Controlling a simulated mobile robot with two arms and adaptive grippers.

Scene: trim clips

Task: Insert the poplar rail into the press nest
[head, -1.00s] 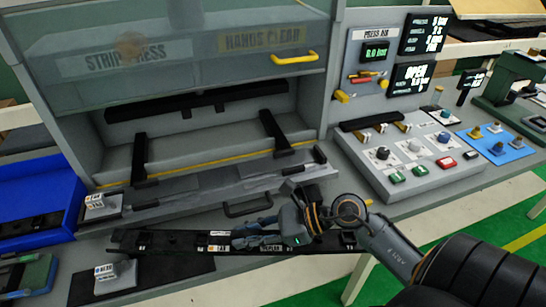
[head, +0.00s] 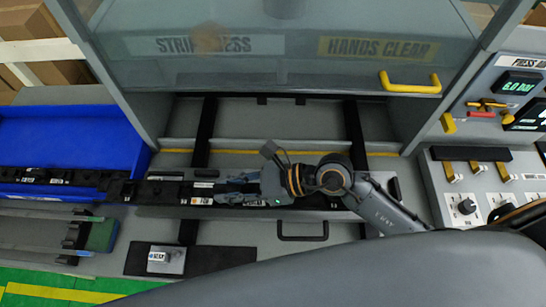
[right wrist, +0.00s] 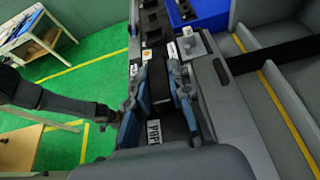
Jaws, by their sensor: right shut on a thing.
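The poplar rail (head: 160,192) is a long dark strip with small white labels. It lies across the front of the press nest (head: 378,187), a grey bed below the press opening. My right gripper (head: 232,192) is shut on the rail near its middle. In the right wrist view, the gripper's blue fingers (right wrist: 164,88) stand on both sides of the rail, and a white label (right wrist: 153,136) shows partly. The rail's left end reaches toward the blue bin. Its right part is hidden by my gripper and arm. I cannot tell whether it touches the nest.
A blue bin (head: 65,140) with dark strips stands at the left. A black mat (head: 215,258) carries a small grey labelled block (head: 165,258). The clear press guard has a yellow handle (head: 410,82). A control panel (head: 490,190) is at the right.

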